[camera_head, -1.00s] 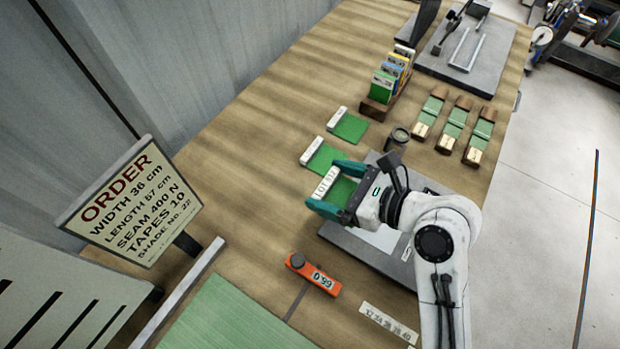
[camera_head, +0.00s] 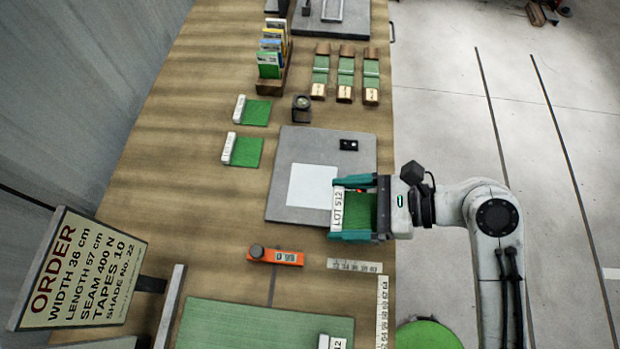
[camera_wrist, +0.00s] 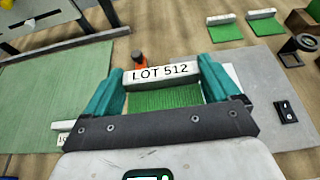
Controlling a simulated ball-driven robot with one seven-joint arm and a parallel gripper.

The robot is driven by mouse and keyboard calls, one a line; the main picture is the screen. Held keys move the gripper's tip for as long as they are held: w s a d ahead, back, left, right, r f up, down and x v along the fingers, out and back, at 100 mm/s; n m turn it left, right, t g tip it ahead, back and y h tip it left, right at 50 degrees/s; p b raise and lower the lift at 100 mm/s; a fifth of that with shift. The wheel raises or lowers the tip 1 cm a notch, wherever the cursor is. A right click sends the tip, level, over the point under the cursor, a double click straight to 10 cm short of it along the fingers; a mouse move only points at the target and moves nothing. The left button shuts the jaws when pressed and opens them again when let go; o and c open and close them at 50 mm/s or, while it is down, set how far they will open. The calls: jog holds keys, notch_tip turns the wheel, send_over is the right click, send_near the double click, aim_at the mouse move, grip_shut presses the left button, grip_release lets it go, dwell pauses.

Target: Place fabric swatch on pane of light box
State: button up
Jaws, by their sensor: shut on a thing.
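My gripper (camera_head: 355,207) has teal fingers and is shut on a fabric swatch (camera_head: 362,212), a green piece with a white bar marked LOT 512. In the head view the swatch is over the lower right part of the light box (camera_head: 278,182), a flat grey slab. The box's white pane (camera_head: 308,186) lies just left of the swatch. In the wrist view the swatch (camera_wrist: 166,98) spans between both fingers, and the pane is mostly hidden behind the gripper. The height of the swatch above the box is hard to tell.
Two other green swatches (camera_head: 257,112) (camera_head: 247,152) lie left of the box. A loupe (camera_head: 301,104) stands behind it. An orange gauge (camera_head: 275,256), rulers (camera_head: 355,266) and a green sheet (camera_head: 262,322) lie in front. The ORDER sign (camera_head: 75,275) stands at left.

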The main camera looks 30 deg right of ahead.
jog(key=w+f+b, duration=0.1)
jog(key=b, duration=0.1)
jog(key=w+f+b, duration=0.1)
jog(key=w+b, duration=0.1)
jog(key=shift+w+f, duration=0.25)
jog(key=shift+w, duration=0.05)
jog(key=w+f, duration=0.2)
jog(key=w, duration=0.4)
send_over(304, 185)
jog(key=f, duration=0.4)
jog(key=shift+s+f, duration=0.2)
jog(key=shift+s, duration=0.2)
jog(key=shift+w+f, duration=0.35)
jog(key=shift+f, duration=0.15)
jog(key=shift+w+f, duration=0.1)
jog(key=shift+f, duration=1.45)
jog(key=shift+f, duration=0.15)
jog(key=o, duration=0.7)
jog(key=shift+o, duration=0.2)
